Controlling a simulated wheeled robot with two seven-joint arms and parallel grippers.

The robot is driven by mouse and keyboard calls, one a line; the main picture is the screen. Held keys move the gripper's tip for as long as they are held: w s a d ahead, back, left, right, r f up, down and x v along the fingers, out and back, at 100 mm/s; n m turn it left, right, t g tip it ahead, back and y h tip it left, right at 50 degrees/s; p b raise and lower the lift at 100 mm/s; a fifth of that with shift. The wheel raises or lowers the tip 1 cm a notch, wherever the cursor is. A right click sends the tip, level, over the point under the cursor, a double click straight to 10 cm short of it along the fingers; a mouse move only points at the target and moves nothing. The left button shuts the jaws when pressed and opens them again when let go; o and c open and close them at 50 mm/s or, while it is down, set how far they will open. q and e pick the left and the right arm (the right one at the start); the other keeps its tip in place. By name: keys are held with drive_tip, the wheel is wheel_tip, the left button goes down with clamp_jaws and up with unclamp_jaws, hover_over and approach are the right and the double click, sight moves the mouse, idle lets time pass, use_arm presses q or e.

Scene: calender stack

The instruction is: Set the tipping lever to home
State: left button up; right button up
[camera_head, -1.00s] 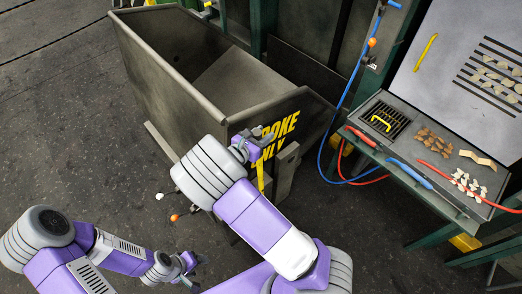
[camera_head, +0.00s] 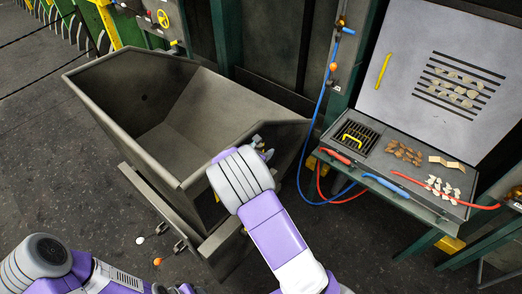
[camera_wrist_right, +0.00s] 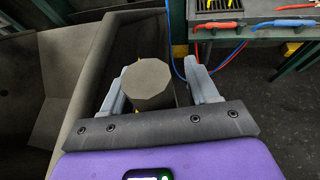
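The grey skip (camera_head: 125,130) stands open at the left-centre of the head view. My right gripper (camera_head: 262,148) is at its near right end, partly behind my own arm. In the right wrist view its two fingers (camera_wrist_right: 160,88) are spread. A grey faceted round block (camera_wrist_right: 148,84) shows between them, with gaps on both sides; I cannot tell if it is the lever's grip. The tipping lever is not clearly visible in the head view. A small yellow patch (camera_head: 217,197) beside my arm may be lever or lettering. My left gripper (camera_head: 172,289) is mostly cut off at the bottom edge.
A green-framed bench (camera_head: 400,190) on the right holds a grill, small pieces and red and blue handled tools. Blue and red hoses (camera_head: 320,195) hang between skip and bench. A small orange ball (camera_head: 158,261) shows low by the skip. Dark floor (camera_head: 45,170) is clear at left.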

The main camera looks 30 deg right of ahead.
drive_tip(key=shift+r, duration=0.1)
drive_tip(key=v, duration=0.7)
drive_tip(key=shift+a, duration=0.2)
drive_tip(key=shift+s+r, duration=0.1)
drive_tip(key=shift+s, duration=0.05)
